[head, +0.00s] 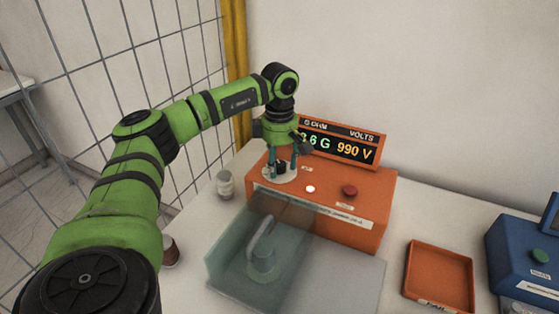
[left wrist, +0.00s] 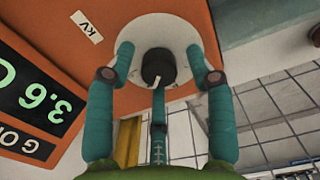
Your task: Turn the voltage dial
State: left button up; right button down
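The voltage dial is a black knob with a pale pointer mark (left wrist: 157,67) on a round white plate (left wrist: 184,42), labelled KV in the left wrist view. In the head view the white plate (head: 270,178) lies on the left of the orange tester's top (head: 333,187), the knob partly hidden by my fingers. My left gripper (head: 281,168) points down over the dial. Its teal fingers (left wrist: 160,75) are spread around the knob, with gaps at both sides; I cannot tell whether the middle finger touches it. My right gripper is not in view.
The tester's display (head: 342,142) stands behind, showing 990 V. A lit white button (head: 310,189) and a red button (head: 349,191) sit right of the dial. A clear enclosure (head: 230,255) stands in front. An orange tray (head: 440,277) and blue device (head: 525,255) are at right.

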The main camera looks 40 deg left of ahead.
pick_arm(q)
grip_shut()
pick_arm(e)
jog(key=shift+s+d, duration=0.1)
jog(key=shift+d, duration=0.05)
pick_arm(q)
jog(key=shift+n, duration=0.3)
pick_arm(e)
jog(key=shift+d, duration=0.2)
pick_arm(q)
jog(key=n, duration=0.8)
jog(key=shift+n+p, duration=0.3)
jog(key=shift+p, duration=0.1)
jog(key=n, duration=0.4)
jog(key=shift+n, duration=0.3)
jog(key=n, duration=0.4)
jog(key=shift+p, duration=0.4)
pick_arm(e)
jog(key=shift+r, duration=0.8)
pick_arm(q)
jog(key=shift+n, duration=0.3)
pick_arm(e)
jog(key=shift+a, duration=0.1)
